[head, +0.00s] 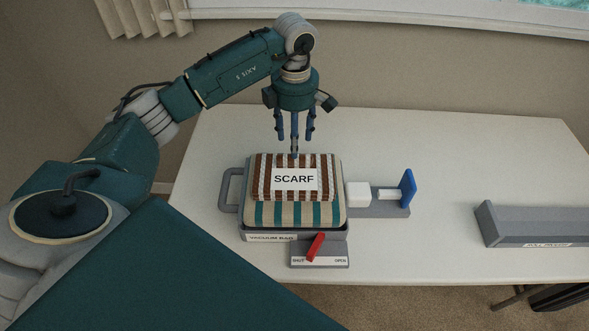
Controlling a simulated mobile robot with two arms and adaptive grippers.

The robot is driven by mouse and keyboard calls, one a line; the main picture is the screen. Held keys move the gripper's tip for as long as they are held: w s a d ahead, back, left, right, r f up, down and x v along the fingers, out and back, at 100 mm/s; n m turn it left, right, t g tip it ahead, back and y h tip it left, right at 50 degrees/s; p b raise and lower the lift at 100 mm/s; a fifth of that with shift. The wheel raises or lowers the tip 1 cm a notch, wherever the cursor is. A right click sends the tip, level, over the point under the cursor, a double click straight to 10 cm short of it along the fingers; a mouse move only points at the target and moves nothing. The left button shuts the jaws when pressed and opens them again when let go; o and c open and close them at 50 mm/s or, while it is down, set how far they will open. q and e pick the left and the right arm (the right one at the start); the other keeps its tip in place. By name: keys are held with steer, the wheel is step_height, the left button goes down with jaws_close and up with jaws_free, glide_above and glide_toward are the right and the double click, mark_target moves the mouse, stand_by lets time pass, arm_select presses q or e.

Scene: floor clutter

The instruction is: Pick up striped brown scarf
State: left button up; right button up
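The striped brown scarf (264,172), folded flat in brown and white stripes with a "SCARF" label, lies on top of a cream and teal striped folded cloth (290,215). Both sit on a grey tray (335,236) labelled as a vacuum bag. My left gripper (294,142) points straight down above the scarf's back edge. Its blue fingers stand apart, with nothing visible between them. The front fingertip appears close to the scarf's back edge; I cannot tell whether it touches. My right gripper is not in view.
A red lever (316,247) on a grey base stands in front of the tray, nearer the "SHUT" label. Right of the tray is a white block with a blue plate (407,188). A grey trough (530,224) lies at the table's right. The white table (430,250) is clear between them.

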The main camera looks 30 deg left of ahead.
mark_target(294, 173)
arm_select(q)
steer(key=f+p, duration=0.1)
steer(key=f, duration=0.1)
steer(key=s+f+p, duration=0.1)
steer(key=f+p, duration=0.1)
steer(key=f, duration=0.1)
steer(key=shift+a+f, duration=0.1)
steer(key=shift+f, duration=0.3)
steer(key=shift+r, duration=0.1)
jaws_close()
